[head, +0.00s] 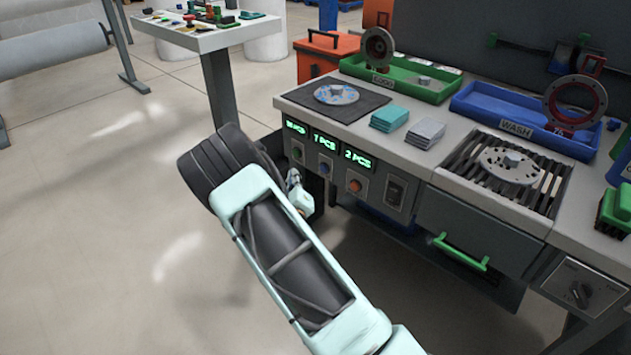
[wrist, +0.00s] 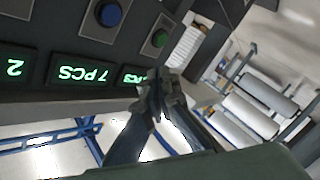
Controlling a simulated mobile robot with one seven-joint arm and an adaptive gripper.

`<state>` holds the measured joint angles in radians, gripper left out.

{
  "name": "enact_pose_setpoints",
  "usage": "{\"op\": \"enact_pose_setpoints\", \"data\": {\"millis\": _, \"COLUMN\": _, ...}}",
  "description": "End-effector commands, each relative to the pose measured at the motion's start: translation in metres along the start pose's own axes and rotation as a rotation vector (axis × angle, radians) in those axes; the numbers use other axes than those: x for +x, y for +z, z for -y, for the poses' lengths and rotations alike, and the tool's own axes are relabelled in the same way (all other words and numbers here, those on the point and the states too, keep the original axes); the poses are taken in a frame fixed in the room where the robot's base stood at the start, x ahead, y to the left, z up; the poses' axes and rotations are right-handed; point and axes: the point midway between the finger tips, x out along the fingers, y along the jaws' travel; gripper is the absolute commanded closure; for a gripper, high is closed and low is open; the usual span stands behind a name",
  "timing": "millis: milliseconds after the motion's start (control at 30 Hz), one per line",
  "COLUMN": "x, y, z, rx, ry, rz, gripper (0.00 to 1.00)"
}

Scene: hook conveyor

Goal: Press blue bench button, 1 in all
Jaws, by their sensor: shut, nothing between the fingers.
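The blue button (head: 324,169) is on the bench's front panel, under the middle green-lit display (head: 325,141). In the wrist view the blue button (wrist: 109,13) is near the top edge, and a lit display reads "7 PCS" (wrist: 78,73). A green button (head: 297,153) is to its left and an orange button (head: 354,186) to its right in the head view. My gripper (wrist: 158,88) is shut and empty, in front of the panel, nearer the green button (wrist: 160,38) and apart from the blue one. In the head view my arm hides most of the gripper.
The bench top holds a dark mat (head: 372,101) with a round disc, teal pads (head: 389,117) and grey pads (head: 425,132). A black switch (head: 395,191) is right of the orange button. A drawer with a green handle (head: 461,251) is further right. The floor (head: 110,240) at left is clear.

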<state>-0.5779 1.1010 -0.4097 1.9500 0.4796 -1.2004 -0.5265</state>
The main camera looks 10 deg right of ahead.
Motion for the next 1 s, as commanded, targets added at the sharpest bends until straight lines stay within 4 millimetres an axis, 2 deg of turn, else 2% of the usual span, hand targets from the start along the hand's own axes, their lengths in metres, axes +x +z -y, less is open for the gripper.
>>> {"op": "enact_pose_setpoints", "data": {"millis": 33, "x": -0.003, "y": 0.013, "z": 0.008, "rx": -0.02, "ry": 0.005, "rz": 0.002, "gripper": 1.0}}
{"op": "enact_pose_setpoints", "data": {"millis": 200, "x": -0.011, "y": 0.029, "z": 0.016, "rx": -0.059, "ry": 0.018, "rz": -0.001, "gripper": 1.0}}
{"op": "enact_pose_setpoints", "data": {"millis": 600, "x": -0.011, "y": 0.031, "z": 0.015, "rx": -0.063, "ry": 0.019, "rz": -0.001, "gripper": 1.0}}
{"op": "enact_pose_setpoints", "data": {"millis": 767, "x": -0.004, "y": 0.035, "z": 0.01, "rx": -0.063, "ry": 0.021, "rz": -0.001, "gripper": 1.0}}
{"op": "enact_pose_setpoints", "data": {"millis": 1000, "x": 0.018, "y": 0.051, "z": -0.008, "rx": -0.063, "ry": 0.021, "rz": 0.0, "gripper": 1.0}}
